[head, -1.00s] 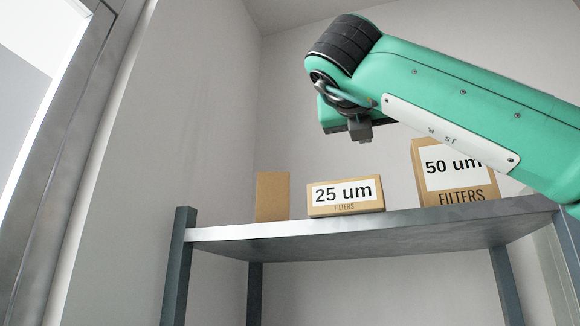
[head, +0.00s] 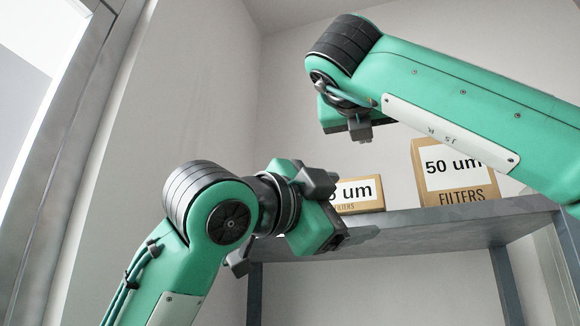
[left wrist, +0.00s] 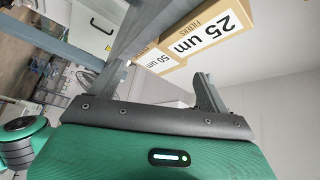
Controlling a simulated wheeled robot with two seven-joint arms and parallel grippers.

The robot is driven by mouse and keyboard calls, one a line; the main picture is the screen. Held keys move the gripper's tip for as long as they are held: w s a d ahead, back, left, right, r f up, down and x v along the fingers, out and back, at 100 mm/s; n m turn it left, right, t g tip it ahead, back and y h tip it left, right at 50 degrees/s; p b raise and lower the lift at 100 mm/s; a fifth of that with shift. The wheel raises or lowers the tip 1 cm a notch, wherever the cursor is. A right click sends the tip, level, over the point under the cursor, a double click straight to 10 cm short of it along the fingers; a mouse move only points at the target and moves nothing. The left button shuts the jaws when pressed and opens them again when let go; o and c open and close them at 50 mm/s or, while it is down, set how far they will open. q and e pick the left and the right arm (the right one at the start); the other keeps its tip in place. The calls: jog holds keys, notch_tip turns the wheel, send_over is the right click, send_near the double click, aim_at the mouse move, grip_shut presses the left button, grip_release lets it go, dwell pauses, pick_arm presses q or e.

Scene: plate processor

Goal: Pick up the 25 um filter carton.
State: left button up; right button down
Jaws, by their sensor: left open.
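The 25 um filter carton (head: 364,192) is a low brown box with a white label on the upper shelf. In the head view my left gripper (head: 345,228) is in front of it and covers its left part. The carton also shows in the left wrist view (left wrist: 216,34), close beyond a grey finger. My right gripper (head: 358,130) is above and behind the left one, in the air over the shelf. Its jaws are too hidden to read.
A taller 50 um carton (head: 455,175) stands to the right on the same metal shelf (head: 440,225); it also shows in the left wrist view (left wrist: 154,61). My right arm crosses above it. A wall is behind, and a door frame (head: 70,130) is at the left.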

aim_at(334, 197)
pick_arm(q)
jog(key=s+a+r+m+t+y, duration=0.2)
jog(key=a+r+y, duration=0.2)
jog(key=a+y, duration=0.2)
jog(key=shift+a+r, duration=0.25)
jog(key=shift+a, duration=0.25)
jog(key=shift+d, duration=0.1)
jog(key=x, duration=1.1)
jog(key=shift+w+d, duration=0.2)
jog(key=shift+w, duration=0.15)
jog(key=c, duration=1.4)
jog(key=shift+c, duration=0.2)
pick_arm(e)
jog(key=shift+r, duration=0.6)
